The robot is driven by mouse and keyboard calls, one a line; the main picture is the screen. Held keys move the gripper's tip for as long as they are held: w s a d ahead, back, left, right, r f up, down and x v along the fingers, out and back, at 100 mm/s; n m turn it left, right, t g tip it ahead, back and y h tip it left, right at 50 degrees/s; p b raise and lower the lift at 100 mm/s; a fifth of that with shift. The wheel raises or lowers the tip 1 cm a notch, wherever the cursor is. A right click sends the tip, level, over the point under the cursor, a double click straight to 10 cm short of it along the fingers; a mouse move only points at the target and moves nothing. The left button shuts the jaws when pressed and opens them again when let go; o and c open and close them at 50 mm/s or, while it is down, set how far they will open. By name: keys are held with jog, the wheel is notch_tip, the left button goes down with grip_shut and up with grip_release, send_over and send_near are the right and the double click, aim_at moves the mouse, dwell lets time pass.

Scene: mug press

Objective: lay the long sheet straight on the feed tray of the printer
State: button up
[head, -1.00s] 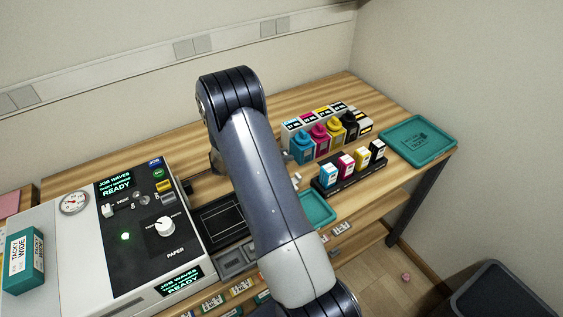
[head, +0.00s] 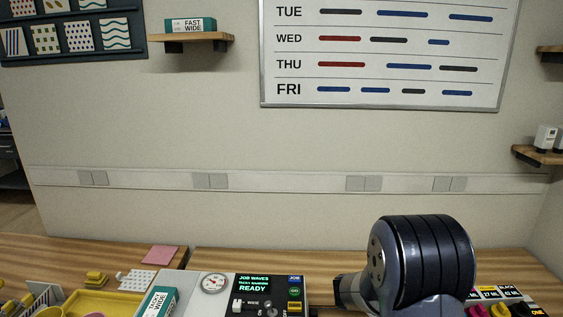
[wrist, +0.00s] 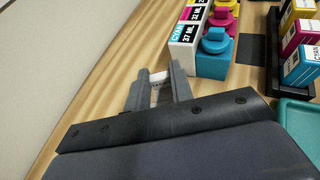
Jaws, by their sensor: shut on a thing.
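In the wrist view my gripper (wrist: 158,88) is low over the wooden table, its two grey fingers close together on a small white thing (wrist: 160,76). Only a bit of this thing shows, so I cannot tell what it is. In the head view my arm hides the gripper. A white machine with a black control panel (head: 262,291) and a round gauge stands at the bottom; its display reads JOB WAVES, READY. I cannot make out a long sheet or a feed tray in either current view.
Ink boxes and bottles, such as a cyan bottle (wrist: 213,55), stand right of my gripper. A teal tray (wrist: 299,122) is at the right edge. A TACKY WIDE box (head: 158,302) sits at the machine's left. A pink sheet (head: 160,255) lies behind. Bare table lies left of my gripper.

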jog(key=s+a+n+t+y, duration=0.1)
jog(key=a+n+t+y, duration=0.6)
jog(key=a, duration=1)
jog(key=n+y, duration=0.1)
jog(key=n, duration=0.1)
jog(key=shift+a+n, duration=0.3)
jog(key=shift+a, duration=0.1)
jog(key=shift+s+f, duration=0.1)
